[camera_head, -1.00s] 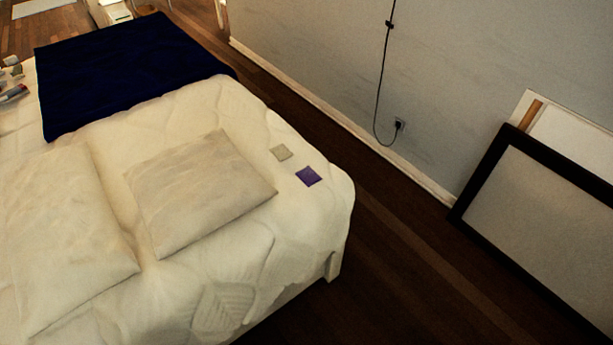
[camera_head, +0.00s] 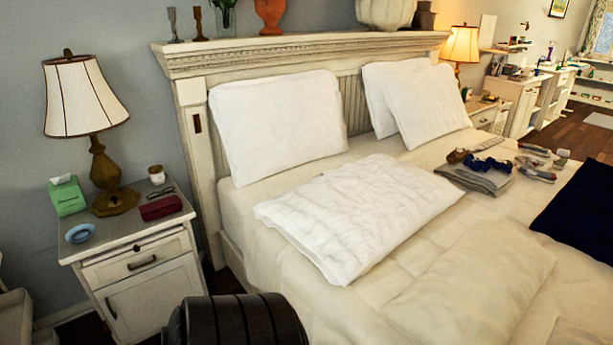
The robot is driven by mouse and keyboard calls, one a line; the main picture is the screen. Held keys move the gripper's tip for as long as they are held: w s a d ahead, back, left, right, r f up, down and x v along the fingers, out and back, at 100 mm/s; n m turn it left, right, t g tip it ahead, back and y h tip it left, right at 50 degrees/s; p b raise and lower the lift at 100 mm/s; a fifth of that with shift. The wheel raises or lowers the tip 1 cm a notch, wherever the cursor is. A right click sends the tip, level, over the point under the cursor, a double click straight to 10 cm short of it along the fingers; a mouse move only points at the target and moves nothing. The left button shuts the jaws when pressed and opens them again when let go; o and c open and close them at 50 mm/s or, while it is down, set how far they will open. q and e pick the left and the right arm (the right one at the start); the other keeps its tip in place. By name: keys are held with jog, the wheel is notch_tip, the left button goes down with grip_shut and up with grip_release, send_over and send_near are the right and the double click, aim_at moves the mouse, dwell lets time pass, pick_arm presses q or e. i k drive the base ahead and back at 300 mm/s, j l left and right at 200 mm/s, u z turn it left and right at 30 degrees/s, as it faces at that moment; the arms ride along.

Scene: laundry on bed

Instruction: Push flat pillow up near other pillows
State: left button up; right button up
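A white pillow (camera_head: 352,215) lies flat on the bed (camera_head: 384,294), a short way in front of the headboard. A white pillow (camera_head: 278,122) stands propped against the left half of the headboard. Two more white pillows lean at its right half, one (camera_head: 428,104) in front of the other (camera_head: 376,100). A beige pillow (camera_head: 473,283) lies flat nearer to me, at the lower right. Neither of my grippers shows in the head view. A black rounded part at the bottom edge looks like a link of my arm.
Folded grey clothes (camera_head: 475,178) and small items lie on the right. A dark blue blanket (camera_head: 580,210) covers the bed's far right.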

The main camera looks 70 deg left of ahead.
aim_at(346, 220)
jog(key=u, duration=1.85)
